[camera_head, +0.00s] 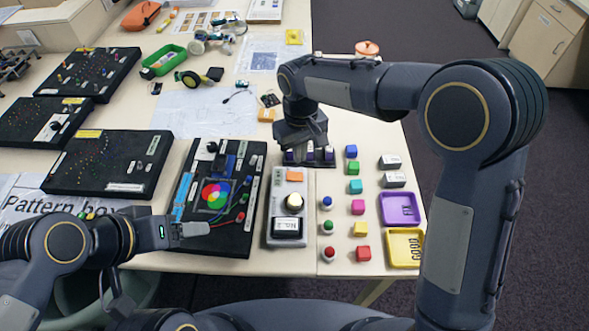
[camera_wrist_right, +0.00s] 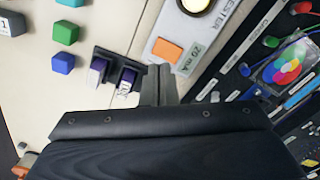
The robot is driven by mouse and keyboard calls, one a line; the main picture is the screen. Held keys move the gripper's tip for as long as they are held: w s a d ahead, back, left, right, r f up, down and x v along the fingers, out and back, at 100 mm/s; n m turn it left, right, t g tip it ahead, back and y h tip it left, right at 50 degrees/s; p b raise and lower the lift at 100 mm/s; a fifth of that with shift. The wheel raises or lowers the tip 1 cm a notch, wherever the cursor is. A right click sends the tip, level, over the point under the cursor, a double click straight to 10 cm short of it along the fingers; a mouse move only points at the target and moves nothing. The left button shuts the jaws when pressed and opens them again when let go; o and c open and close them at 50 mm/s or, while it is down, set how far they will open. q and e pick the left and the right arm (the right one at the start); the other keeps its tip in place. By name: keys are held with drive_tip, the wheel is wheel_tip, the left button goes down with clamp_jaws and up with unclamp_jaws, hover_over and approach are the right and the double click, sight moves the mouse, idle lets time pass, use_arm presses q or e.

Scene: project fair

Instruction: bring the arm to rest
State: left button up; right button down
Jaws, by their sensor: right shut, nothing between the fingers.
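My right arm reaches in from the right in the head view, its elbow bent high over the table. My right gripper (camera_head: 300,152) points down above the table, just behind the grey tester box (camera_head: 289,208). In the right wrist view its fingers (camera_wrist_right: 158,84) are together with nothing between them. Beside them is a black holder with purple and white pieces (camera_wrist_right: 127,80), partly hidden by the gripper in the head view. My left gripper (camera_head: 200,229) is low over the front of the black board with the colour wheel (camera_head: 238,243); its finger gap is not clear.
Small coloured cubes, such as the teal one (camera_head: 355,187), stand right of the tester. A purple tray (camera_head: 388,211) and a yellow tray (camera_head: 394,249) lie near the table's right edge. More black boards (camera_head: 106,187) lie left. Paper sheets (camera_head: 180,122) lie behind.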

drive_tip(key=shift+r, duration=0.25)
idle(0.3)
drive_tip(key=s+d+r+m+y, duration=0.2)
drive_tip(key=s+d+r, duration=0.3)
drive_tip(key=d, duration=0.4)
drive_tip(key=s+d+r+m+t+y, duration=0.2)
drive_tip(key=s+d+r+m+t, duration=0.15)
drive_tip(key=s+d, duration=0.7)
drive_tip(key=s+d+f+m+t, duration=0.1)
drive_tip(key=s+m+t, duration=0.1)
drive_tip(key=s, duration=0.6)
drive_tip(key=shift+s+f, duration=0.2)
drive_tip(key=shift+f, duration=0.2)
